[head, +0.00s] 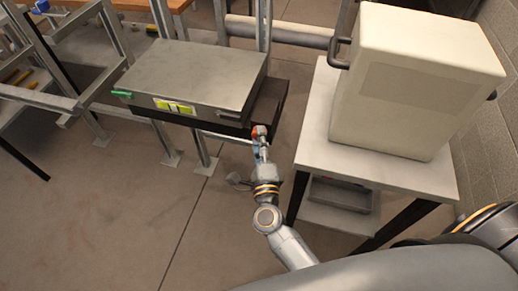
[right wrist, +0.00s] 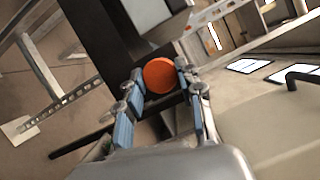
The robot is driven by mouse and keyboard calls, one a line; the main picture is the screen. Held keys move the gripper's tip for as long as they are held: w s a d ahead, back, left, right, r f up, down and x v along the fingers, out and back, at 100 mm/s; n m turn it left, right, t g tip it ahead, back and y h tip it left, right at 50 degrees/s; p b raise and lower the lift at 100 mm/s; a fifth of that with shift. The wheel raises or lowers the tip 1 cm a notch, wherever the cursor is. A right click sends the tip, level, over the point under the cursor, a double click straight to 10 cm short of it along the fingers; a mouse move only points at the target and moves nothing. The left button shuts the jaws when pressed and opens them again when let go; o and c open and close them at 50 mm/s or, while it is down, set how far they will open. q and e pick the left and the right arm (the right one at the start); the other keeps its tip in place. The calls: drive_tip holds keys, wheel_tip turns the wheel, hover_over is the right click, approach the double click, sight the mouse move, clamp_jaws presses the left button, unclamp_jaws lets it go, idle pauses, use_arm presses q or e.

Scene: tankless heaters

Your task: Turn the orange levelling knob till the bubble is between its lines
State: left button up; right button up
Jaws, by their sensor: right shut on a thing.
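The orange levelling knob (right wrist: 160,76) sits on the dark bracket under a grey metal box (head: 195,72). My right gripper (head: 261,133) reaches the front right corner of the bracket. In the right wrist view my right gripper (right wrist: 161,88) has its fingers on both sides of the knob, shut on it. In the head view the gripper mostly covers the knob. A yellow-green bubble level (head: 174,106) is on the box's front face; its bubble is too small to place against the lines. My left gripper is not in view.
A white table (head: 312,150) with a large cream box (head: 405,85) stands close to the right of my arm. A grey tray (head: 342,194) lies on its lower shelf. Metal frames (head: 60,100) stand at the left. The floor at front left is clear.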

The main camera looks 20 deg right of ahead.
drive_tip(key=shift+f+m+b, duration=0.1)
drive_tip(key=shift+m+b, duration=0.9)
drive_tip(key=shift+b, duration=0.25)
drive_tip(key=shift+t, duration=0.3)
drive_tip(key=o, duration=1.2)
drive_tip(key=shift+d, duration=0.1)
drive_tip(key=v, duration=1.2)
